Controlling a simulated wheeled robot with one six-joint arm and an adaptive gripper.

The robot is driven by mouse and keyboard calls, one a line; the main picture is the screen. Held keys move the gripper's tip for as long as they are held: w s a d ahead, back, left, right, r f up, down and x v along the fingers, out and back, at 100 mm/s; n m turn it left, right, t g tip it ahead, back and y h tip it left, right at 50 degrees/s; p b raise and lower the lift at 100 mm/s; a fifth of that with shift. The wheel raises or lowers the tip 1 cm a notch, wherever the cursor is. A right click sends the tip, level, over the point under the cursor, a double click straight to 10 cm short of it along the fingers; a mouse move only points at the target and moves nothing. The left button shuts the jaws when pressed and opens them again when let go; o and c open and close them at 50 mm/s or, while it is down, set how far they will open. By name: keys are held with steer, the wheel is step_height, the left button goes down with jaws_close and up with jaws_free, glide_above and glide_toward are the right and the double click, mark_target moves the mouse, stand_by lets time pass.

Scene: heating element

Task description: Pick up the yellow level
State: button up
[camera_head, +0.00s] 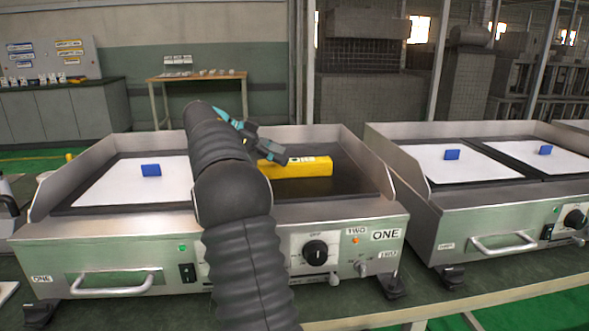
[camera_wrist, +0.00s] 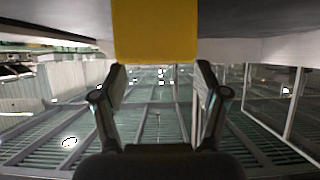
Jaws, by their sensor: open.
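The yellow level (camera_head: 305,167) lies on the dark right-hand plate of the near heating unit. My gripper (camera_head: 268,149) is beside its left end in the head view, and my arm hides part of that end. In the wrist view the yellow level (camera_wrist: 155,32) fills the top middle. My open gripper (camera_wrist: 162,68) has its two fingers spread on either side below it, with the fingertips close to its lower edge. Nothing is seen between the fingers. I cannot tell whether the fingertips touch the level.
The near heating unit (camera_head: 375,208) has raised metal side walls. A white sheet (camera_head: 115,185) with a blue block (camera_head: 151,170) lies on its left plate. A second unit (camera_head: 470,215) with white sheets and blue blocks stands to the right. A wooden table (camera_head: 200,76) stands behind.

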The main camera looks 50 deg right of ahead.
mark_target(293, 160)
steer(key=shift+x, duration=1.75)
jaws_close()
steer(key=shift+r, duration=0.15)
steer(key=shift+r, duration=0.6)
step_height(293, 160, up, 2)
steer(key=shift+r, duration=0.25)
steer(key=s+d+r, duration=0.2)
steer(key=s+r, duration=0.1)
steer(key=s, duration=0.2)
steer(key=s+d+r+b, duration=0.1)
steer(key=s+d+r, duration=0.2)
steer(key=s+r, duration=0.1)
steer(key=shift+s, duration=0.75)
